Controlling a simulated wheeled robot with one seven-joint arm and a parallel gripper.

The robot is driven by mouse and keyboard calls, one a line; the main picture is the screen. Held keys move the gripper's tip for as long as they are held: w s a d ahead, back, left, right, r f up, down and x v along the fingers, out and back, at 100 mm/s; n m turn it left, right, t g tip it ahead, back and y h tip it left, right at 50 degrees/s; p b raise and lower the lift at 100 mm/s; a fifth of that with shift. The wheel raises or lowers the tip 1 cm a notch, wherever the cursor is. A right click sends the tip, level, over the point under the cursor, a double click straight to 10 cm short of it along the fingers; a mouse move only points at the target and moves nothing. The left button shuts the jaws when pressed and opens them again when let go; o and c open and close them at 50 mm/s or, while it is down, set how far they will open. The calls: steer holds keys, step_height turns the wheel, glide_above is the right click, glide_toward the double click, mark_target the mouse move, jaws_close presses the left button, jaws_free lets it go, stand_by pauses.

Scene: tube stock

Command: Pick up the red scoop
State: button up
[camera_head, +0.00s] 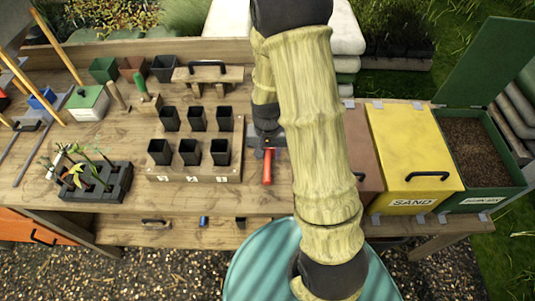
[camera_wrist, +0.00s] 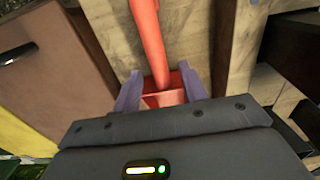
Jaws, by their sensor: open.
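The red scoop (camera_head: 267,168) lies on the wooden bench, right of the block of black pots. Its handle points toward the bench's front edge in the head view. In the wrist view, the scoop's handle (camera_wrist: 150,40) runs up the picture, and its wider end sits low between my fingers. My gripper (camera_wrist: 160,84) is open, with one finger on each side of the scoop's wider end. I cannot tell whether either finger touches it. In the head view my arm hides part of the gripper and the bench around it.
A wooden block (camera_head: 200,179) with several black pots stands close left of the scoop. Right of my arm are a brown bin (camera_head: 362,170), a yellow sand bin (camera_head: 410,150) and an open green bin (camera_head: 488,198). A black seedling tray (camera_head: 108,193) sits farther left.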

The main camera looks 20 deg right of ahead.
mark_target(267, 155)
steer(key=shift+f, duration=1.55)
jaws_close()
